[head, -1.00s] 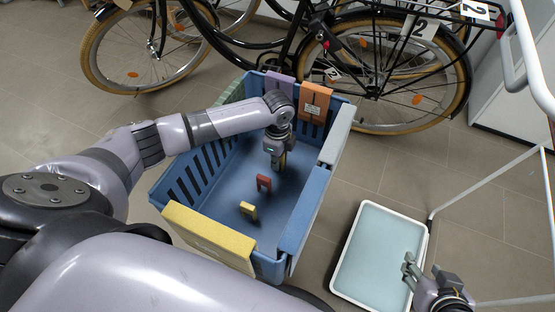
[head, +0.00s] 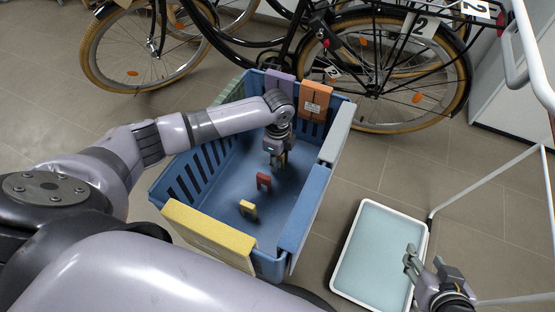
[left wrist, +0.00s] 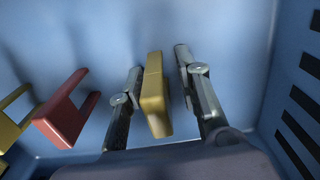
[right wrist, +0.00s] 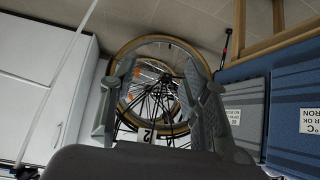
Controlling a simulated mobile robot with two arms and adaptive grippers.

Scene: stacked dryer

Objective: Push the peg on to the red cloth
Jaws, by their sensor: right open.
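My left gripper (head: 278,163) reaches down into the blue crate (head: 190,192). In the left wrist view its fingers (left wrist: 158,60) are apart, with a yellow peg (left wrist: 155,95) between them and a gap on both sides. A red peg (head: 264,181) stands on the crate floor nearer the front; it also shows in the left wrist view (left wrist: 62,118). Another yellow peg (head: 248,208) stands nearer still. I cannot pick out a plainly red cloth; an orange folded piece (head: 315,100) hangs over the far rim. My right gripper (head: 425,262) is open and empty by the tray.
A yellow folded piece (head: 208,236) hangs on the near rim, a purple one (head: 279,83) on the far rim and a grey one (head: 337,133) on the right. A white-rimmed tray (head: 424,232) lies to the right. Bicycles (head: 385,75) stand behind.

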